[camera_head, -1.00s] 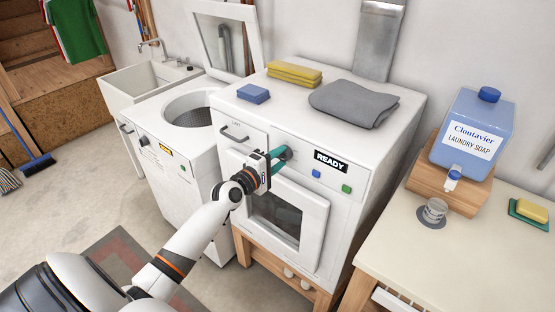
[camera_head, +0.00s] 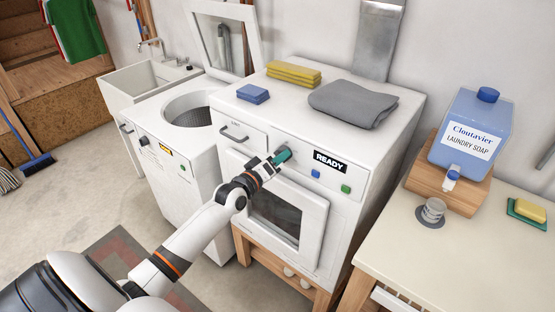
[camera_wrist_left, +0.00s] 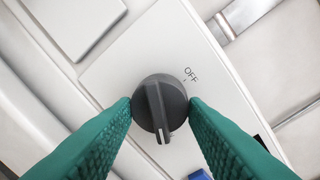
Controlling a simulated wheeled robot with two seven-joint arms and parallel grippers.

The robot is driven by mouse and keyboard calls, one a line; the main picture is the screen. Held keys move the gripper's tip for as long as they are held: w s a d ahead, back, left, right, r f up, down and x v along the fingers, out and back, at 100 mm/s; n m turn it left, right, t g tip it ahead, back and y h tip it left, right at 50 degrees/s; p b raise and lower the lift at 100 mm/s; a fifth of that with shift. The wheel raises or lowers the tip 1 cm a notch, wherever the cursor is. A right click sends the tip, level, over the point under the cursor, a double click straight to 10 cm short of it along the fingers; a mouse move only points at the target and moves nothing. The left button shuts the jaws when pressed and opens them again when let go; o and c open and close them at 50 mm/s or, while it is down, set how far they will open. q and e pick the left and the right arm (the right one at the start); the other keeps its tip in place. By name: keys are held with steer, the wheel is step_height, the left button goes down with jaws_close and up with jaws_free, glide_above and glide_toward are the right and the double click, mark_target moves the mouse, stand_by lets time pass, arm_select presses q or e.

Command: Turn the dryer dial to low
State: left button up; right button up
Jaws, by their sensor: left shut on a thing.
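The white dryer (camera_head: 365,172) stands in the middle of the head view, with its control panel facing me. The dark grey round dial (camera_wrist_left: 160,105) is in the middle of the left wrist view, with a raised grip bar. No low label shows. My left gripper (camera_head: 284,155) is at the panel, its green fingers shut on opposite sides of the dial. The fingers hide the dial in the head view. My right gripper is not in view.
Beside the dial are a READY display (camera_head: 330,162), a blue button (camera_head: 316,174) and a green button (camera_head: 346,189). A table (camera_head: 388,240) stands at right.

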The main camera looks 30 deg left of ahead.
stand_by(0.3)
arm_select(q)
steer(key=o, duration=1)
steer(key=shift+c, duration=0.2)
steer(key=s+b, duration=0.2)
steer(key=s, duration=1)
steer(key=shift+a+r, duration=0.25)
steer(key=shift+r, duration=0.05)
